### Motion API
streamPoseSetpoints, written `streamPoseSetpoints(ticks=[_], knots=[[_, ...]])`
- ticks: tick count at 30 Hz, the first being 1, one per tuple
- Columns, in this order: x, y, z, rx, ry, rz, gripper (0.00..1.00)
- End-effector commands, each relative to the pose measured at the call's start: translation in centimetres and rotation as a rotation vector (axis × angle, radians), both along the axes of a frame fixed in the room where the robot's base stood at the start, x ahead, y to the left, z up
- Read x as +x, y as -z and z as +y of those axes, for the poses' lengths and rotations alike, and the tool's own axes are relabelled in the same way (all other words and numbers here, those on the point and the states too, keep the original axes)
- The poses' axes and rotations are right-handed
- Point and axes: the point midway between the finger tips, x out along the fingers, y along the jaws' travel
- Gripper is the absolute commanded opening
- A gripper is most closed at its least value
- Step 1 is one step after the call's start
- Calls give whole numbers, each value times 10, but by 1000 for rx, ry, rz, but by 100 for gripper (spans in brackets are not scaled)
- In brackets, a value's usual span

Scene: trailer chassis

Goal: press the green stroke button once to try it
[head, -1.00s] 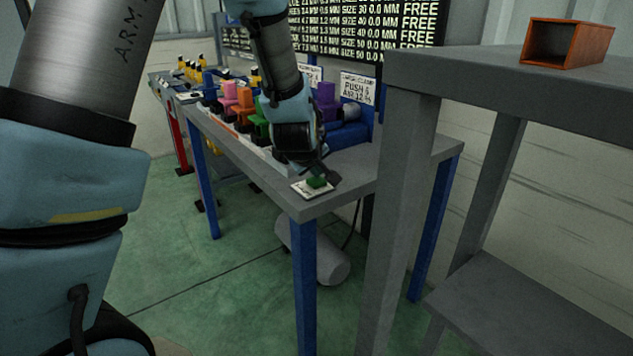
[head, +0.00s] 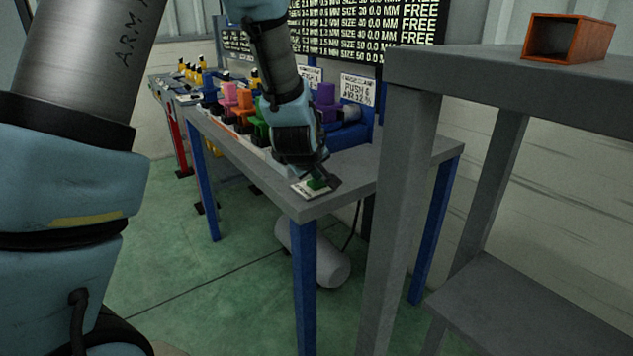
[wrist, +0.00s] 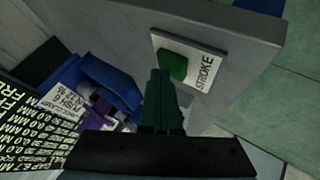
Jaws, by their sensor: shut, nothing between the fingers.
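The green stroke button (head: 317,184) sits on a white plate (head: 303,192) at the near corner of the grey-topped bench. In the wrist view the green button (wrist: 172,65) shows on its white plate, with the word STROKE (wrist: 206,73) beside it. My gripper (head: 322,174) is shut and empty, pointing down just above the button. In the wrist view my gripper's closed fingertips (wrist: 160,74) overlap the near edge of the button. I cannot tell whether they touch it.
Coloured blocks (head: 240,104) stand in a row along the bench behind my gripper. A sign board (head: 358,88) and a blue fixture (head: 350,136) stand at the back. A grey shelf table (head: 440,70) with an orange box (head: 568,40) is on the right.

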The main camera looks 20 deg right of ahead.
Motion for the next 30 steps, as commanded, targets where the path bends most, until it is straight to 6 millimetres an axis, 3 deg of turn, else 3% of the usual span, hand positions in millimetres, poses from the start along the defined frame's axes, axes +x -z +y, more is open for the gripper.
streamPoseSetpoints(ticks=[14, 30], knots=[[-1, 3, 0, 1, 1, 2, 0], [-1, -16, 0, 1, 1, 2, 0]])
